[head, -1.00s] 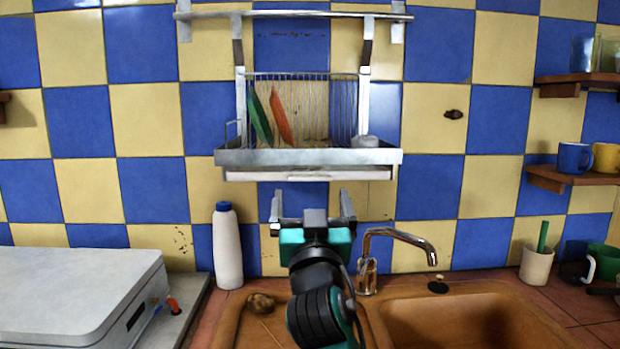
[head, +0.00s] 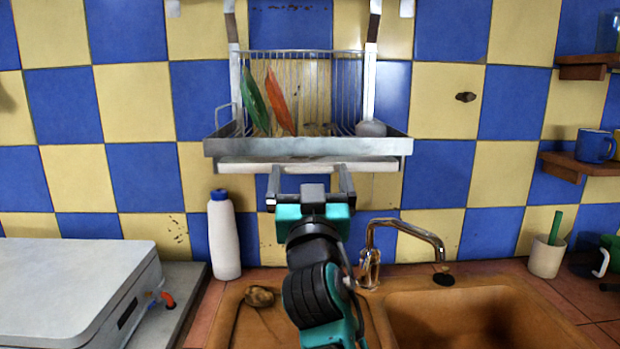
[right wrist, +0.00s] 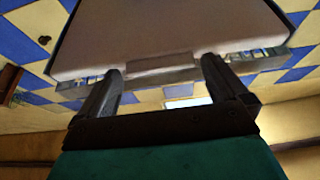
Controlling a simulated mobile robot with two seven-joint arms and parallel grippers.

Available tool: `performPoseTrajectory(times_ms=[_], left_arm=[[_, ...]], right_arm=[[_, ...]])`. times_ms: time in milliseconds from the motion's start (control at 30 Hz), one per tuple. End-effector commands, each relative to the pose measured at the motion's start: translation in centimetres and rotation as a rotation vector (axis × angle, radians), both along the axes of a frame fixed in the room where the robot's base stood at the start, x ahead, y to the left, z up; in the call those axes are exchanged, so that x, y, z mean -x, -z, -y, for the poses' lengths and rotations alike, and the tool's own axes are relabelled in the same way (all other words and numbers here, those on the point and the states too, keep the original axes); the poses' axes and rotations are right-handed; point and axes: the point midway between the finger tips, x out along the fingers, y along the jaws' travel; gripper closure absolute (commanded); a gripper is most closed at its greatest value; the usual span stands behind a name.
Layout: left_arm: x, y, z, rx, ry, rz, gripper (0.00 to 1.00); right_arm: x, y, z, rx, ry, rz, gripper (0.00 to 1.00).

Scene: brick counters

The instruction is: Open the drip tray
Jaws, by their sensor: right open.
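The drip tray (head: 240,165) is a pale flat tray under the metal dish rack (head: 308,147) on the tiled wall. It looks pushed in beneath the rack. My right gripper (head: 309,178) is open, with its fingers pointing up toward the tray's front edge, slightly right of the tray's middle. In the right wrist view the tray's pale underside (right wrist: 170,35) fills the top, and the two spread fingers (right wrist: 162,75) reach its near edge on both sides of a notch-like grip. I cannot tell whether they touch it. My left gripper is not in view.
A faucet (head: 395,235) and an orange sink (head: 470,310) lie below on the right. A white bottle (head: 223,240) stands left of my arm. A green and an orange plate stand in the rack. A white appliance (head: 70,285) sits at the left.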

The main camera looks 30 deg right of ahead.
Motion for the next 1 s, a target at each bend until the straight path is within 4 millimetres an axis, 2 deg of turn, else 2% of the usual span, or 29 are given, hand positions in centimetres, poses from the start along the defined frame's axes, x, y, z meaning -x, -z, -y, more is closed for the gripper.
performPoseTrajectory(times_ms=[67, 767, 1000], left_arm=[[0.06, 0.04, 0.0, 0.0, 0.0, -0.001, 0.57], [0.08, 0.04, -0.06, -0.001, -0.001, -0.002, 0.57], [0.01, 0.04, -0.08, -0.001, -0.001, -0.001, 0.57]], right_arm=[[0.0, 0.01, 0.0, 0.0, 0.0, 0.0, 0.02], [-0.01, 0.0, 0.0, 0.0, 0.0, 0.0, 0.69], [-0.13, 0.0, 0.1, 0.0, 0.001, 0.0, 0.7]])
